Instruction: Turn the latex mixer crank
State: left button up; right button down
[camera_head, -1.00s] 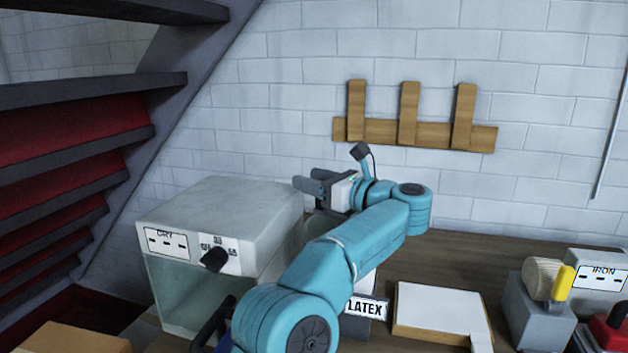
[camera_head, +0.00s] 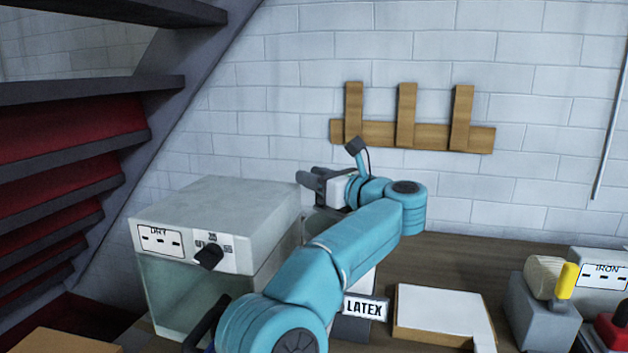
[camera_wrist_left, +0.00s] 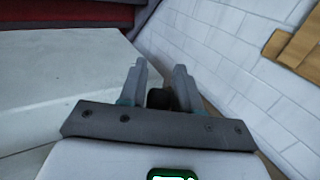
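The latex mixer carries a LATEX label (camera_head: 365,308) at the lower middle of the head view. My left arm crosses in front and hides most of the mixer. My left gripper (camera_head: 308,180) is above and behind the label, pointing left. In the left wrist view its two fingers (camera_wrist_left: 161,82) are apart, with a small dark knob-like piece (camera_wrist_left: 160,99) between them. This may be the crank's grip. I cannot tell whether the fingers press on it. The rest of the crank is hidden. My right gripper is out of view.
A pale dryer box (camera_head: 222,212) with a black knob (camera_head: 208,256) stands left of my arm. A white-topped board (camera_head: 440,310) lies right of the label. An iron station (camera_head: 600,275) is at far right. A wooden rack (camera_head: 415,136) hangs on the brick wall.

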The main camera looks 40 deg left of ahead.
pick_arm(q)
jog(key=shift+o, duration=0.7)
jog(key=d+b, duration=0.1)
jog(key=d, duration=1.5)
jog(key=shift+s+d, duration=0.2)
jog(key=shift+s, duration=0.15)
